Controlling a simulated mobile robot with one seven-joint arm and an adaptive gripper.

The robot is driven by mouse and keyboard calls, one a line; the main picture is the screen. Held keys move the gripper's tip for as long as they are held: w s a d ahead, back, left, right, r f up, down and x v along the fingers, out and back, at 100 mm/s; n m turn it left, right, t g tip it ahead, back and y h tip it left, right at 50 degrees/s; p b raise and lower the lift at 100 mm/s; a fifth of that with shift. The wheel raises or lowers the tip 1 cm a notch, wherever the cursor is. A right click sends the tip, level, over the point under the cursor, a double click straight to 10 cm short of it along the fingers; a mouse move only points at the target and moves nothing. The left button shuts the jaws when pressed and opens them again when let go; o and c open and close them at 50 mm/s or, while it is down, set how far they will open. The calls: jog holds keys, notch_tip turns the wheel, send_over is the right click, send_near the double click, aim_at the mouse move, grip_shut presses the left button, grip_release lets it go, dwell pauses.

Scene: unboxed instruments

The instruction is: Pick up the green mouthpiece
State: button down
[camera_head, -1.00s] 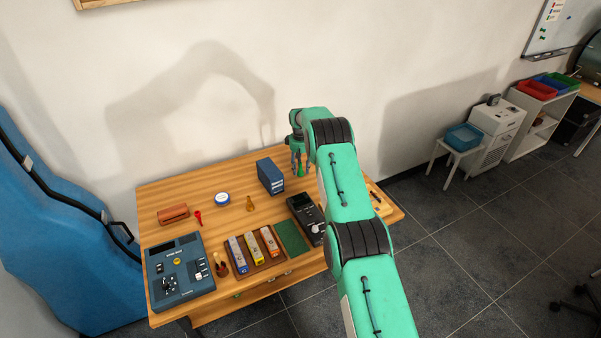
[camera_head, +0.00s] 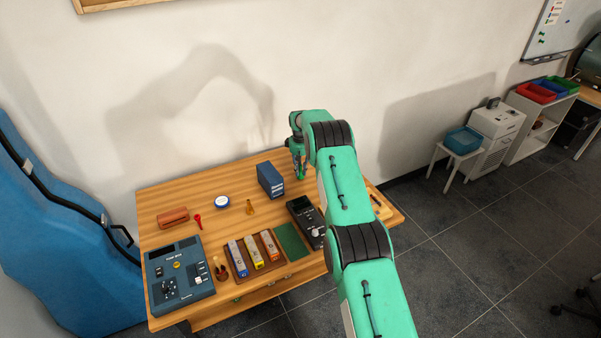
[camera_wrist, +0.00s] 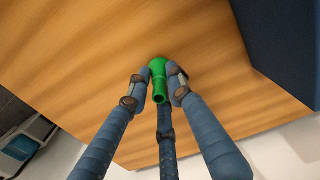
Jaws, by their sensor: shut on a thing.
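The green mouthpiece (camera_wrist: 158,82) is between the fingers of my gripper (camera_wrist: 159,84) in the wrist view, with its narrow end toward the camera. My gripper is shut on it, with fingers on both sides and a third finger below. In the head view my gripper (camera_head: 299,172) is over the back right of the wooden table, right of the blue box. The mouthpiece is a small green spot there, mostly hidden by the fingers. I cannot tell how far it is above the wood.
A blue box (camera_head: 270,180) stands close left of my gripper. A dark device (camera_head: 305,219) and a green mat (camera_head: 291,240) lie nearer the front. A brass mouthpiece (camera_head: 250,207), a red one (camera_head: 198,221) and a round tin (camera_head: 222,202) stand further left on the table (camera_head: 160,202).

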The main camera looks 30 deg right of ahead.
aim_at(300, 166)
notch_tip(300, 166, up, 9)
jog(key=shift+r, duration=0.2)
dwell(0.3)
dwell(0.6)
